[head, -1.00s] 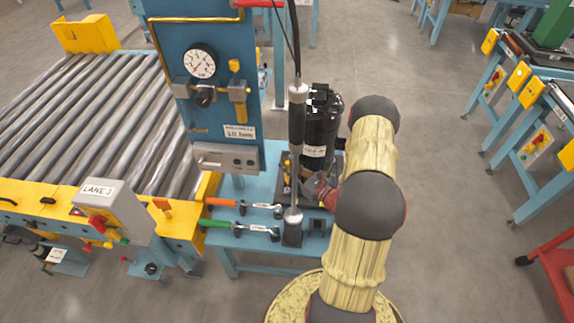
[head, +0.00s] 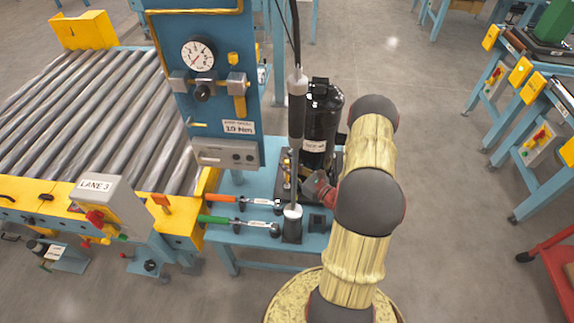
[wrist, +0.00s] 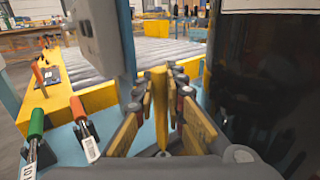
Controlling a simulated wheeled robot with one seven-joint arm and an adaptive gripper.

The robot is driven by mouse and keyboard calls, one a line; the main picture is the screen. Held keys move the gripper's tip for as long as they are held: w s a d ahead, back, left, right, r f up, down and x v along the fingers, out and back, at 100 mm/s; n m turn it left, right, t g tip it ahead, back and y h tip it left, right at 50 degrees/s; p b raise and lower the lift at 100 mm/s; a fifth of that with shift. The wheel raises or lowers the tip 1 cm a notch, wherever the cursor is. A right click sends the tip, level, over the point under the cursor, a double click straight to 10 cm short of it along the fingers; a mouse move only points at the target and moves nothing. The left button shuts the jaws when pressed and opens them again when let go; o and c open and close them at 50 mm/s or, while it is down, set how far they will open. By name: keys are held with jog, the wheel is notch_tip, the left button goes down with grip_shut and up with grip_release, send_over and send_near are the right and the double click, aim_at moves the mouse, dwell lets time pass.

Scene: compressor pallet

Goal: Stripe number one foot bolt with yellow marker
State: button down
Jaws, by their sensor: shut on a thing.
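The compressor (head: 322,125) is a black upright cylinder with a white label on the blue bench. In the wrist view its dark side (wrist: 260,80) fills the right. My gripper (head: 318,188) is low beside the compressor's base in the head view, partly hidden by my arm. In the wrist view my gripper (wrist: 176,85) is shut, its yellow-padded fingers close together. A yellow upright piece (wrist: 158,100) shows at the fingers; it looks like the yellow marker, but its tip cannot be made out. The number one foot bolt cannot be picked out in either view.
Orange-handled (head: 222,197) and green-handled (head: 215,219) wrenches lie left on the bench (head: 255,240). A hanging driver (head: 296,110) stands in a black holder (head: 292,230) in front of the compressor. A blue gauge panel (head: 205,25) and roller conveyor (head: 90,110) are at left.

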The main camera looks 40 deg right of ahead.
aim_at(287, 161)
jog(key=shift+f, duration=0.5)
dwell(0.4)
jog(key=shift+r+p, duration=1.75)
jog(key=shift+r, duration=0.8)
jog(key=shift+s+f, duration=0.1)
